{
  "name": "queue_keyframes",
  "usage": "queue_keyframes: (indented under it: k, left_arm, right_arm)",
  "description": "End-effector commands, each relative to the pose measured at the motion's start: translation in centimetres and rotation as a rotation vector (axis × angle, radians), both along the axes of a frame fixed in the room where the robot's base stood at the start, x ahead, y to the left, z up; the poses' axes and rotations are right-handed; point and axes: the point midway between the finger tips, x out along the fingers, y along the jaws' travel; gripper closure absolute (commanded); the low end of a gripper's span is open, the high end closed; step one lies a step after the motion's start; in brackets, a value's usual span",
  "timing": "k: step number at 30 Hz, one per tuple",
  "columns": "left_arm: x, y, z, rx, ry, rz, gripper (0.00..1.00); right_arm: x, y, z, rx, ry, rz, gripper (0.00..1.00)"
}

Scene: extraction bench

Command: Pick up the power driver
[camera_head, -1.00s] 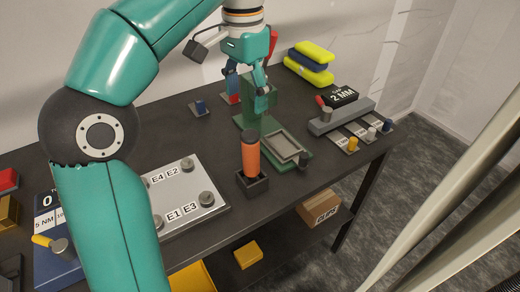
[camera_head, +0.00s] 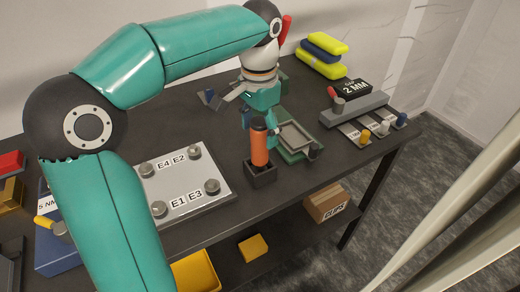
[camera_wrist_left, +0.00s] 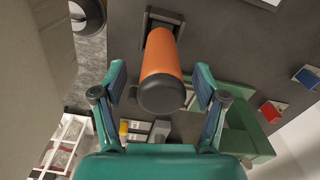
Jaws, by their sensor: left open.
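The power driver (camera_head: 259,145), an orange cylinder with a dark cap, stands upright in a small black holder (camera_head: 261,177) on the dark bench. My left gripper (camera_head: 254,122) is close behind the driver's upper part in the head view, partly hidden by it. In the left wrist view, the driver (camera_wrist_left: 162,58) shows between the two open fingers of my left gripper (camera_wrist_left: 160,72), its dark cap towards the camera. Gaps show on both sides of it, so the fingers do not grip it. My right gripper is not in view.
A grey plate with several knobs (camera_head: 222,188) lies left of the holder. A green fixture with a grey frame (camera_head: 296,137) stands close behind and right. A grey rack (camera_head: 354,110) is farther right. The bench's front edge is near the holder.

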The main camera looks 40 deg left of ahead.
Motion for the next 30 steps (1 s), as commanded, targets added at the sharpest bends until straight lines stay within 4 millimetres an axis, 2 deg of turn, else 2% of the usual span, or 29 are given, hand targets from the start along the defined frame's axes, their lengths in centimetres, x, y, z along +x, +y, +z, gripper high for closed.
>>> queue_keyframes:
  k: [6,15,17,27,30]
  left_arm:
    - [0.3,0.1,-3.0,-0.001,0.004,0.000,0.28]
    - [0.3,0.1,-3.5,0.000,0.001,0.001,0.28]
    - [0.3,0.1,-3.5,0.000,0.001,0.001,0.36]
    - [0.3,0.1,-3.4,0.000,0.001,0.001,0.92]
    - [0.3,0.2,-3.4,0.000,-0.001,0.001,0.92]
  right_arm:
    - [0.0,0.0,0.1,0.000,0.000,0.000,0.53]
    - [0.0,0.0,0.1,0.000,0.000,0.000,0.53]
    - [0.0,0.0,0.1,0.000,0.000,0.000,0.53]
    - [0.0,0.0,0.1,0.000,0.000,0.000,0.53]
    - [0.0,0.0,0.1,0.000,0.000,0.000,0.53]
